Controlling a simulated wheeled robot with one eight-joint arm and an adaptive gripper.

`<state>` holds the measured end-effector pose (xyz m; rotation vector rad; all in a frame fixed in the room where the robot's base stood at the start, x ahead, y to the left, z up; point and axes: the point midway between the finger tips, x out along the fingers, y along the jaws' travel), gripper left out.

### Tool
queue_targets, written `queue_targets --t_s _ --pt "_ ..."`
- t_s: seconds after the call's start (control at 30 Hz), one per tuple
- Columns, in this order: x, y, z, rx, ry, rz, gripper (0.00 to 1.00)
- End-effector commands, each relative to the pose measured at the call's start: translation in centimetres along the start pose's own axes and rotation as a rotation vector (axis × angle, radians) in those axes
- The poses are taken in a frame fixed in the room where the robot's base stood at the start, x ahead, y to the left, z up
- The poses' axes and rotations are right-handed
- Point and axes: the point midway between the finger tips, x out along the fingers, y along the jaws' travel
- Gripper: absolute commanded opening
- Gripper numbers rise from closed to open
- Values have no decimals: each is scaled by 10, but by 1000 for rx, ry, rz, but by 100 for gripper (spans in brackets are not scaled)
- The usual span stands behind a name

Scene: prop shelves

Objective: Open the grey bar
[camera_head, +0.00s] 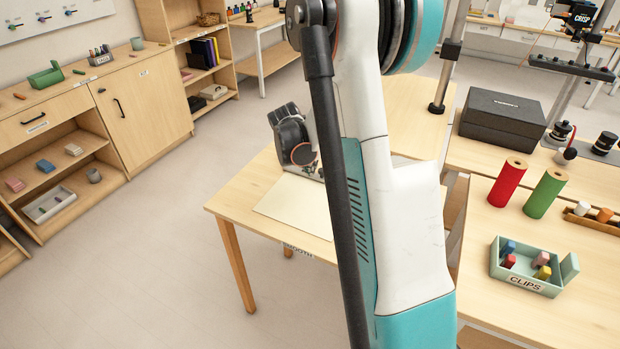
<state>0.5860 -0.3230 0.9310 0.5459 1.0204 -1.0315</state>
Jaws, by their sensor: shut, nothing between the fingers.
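No bar that is plainly grey and openable stands out. The wooden cabinet at the left has a drawer (52,112) with a dark bar handle (33,118). Its door (150,105) has another dark upright bar handle (119,108). Both look shut. I cannot tell whether either handle is the grey bar. My white and teal arm rises through the middle and leaves the top edge, hiding part of the room behind it. My gripper is not in view.
A table with a pale sheet (292,208) and a dark machine (291,135) stands ahead. Floor is clear between table and cabinet.

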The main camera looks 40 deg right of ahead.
Motion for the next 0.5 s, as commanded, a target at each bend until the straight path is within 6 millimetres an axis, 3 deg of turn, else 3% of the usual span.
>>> queue_targets --t_s 0.5 --pt "80 0 0 -6 0 0 0"
